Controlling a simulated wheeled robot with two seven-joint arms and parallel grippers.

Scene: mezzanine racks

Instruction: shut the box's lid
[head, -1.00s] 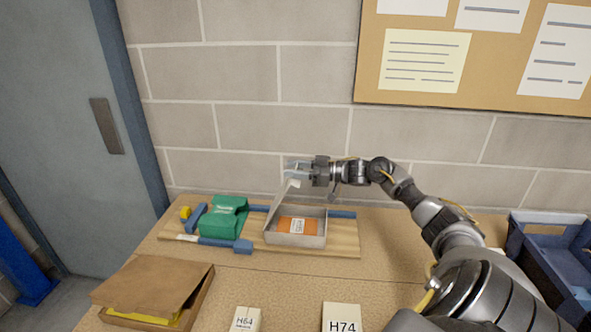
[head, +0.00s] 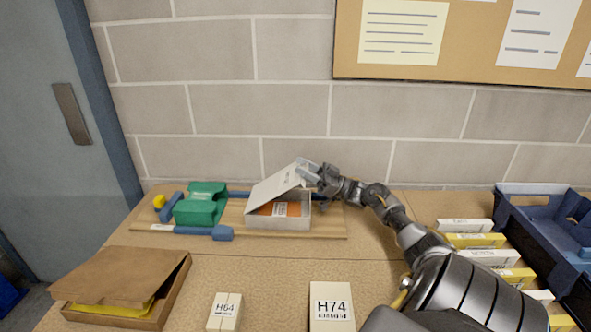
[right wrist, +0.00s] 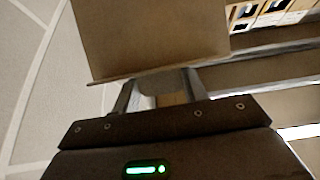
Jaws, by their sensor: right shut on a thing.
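The grey box (head: 285,223) stands on a wooden board at the back of the table, with an orange labelled item (head: 281,209) inside. Its lid (head: 273,184) is hinged at the left and tilted partly open over the box. My right gripper (head: 306,173) is shut on the lid's raised right edge. In the right wrist view the lid (right wrist: 150,38) fills the upper middle, and its edge sits between the fingers of my right gripper (right wrist: 157,88). My left gripper is not in view.
A green case (head: 201,204) and a blue-handled tool (head: 200,231) lie left of the box. A brown carton (head: 117,277), two white boxes labelled H64 (head: 225,311) and H74 (head: 332,306) are nearer. A blue crate (head: 545,225) and several small cartons are at right.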

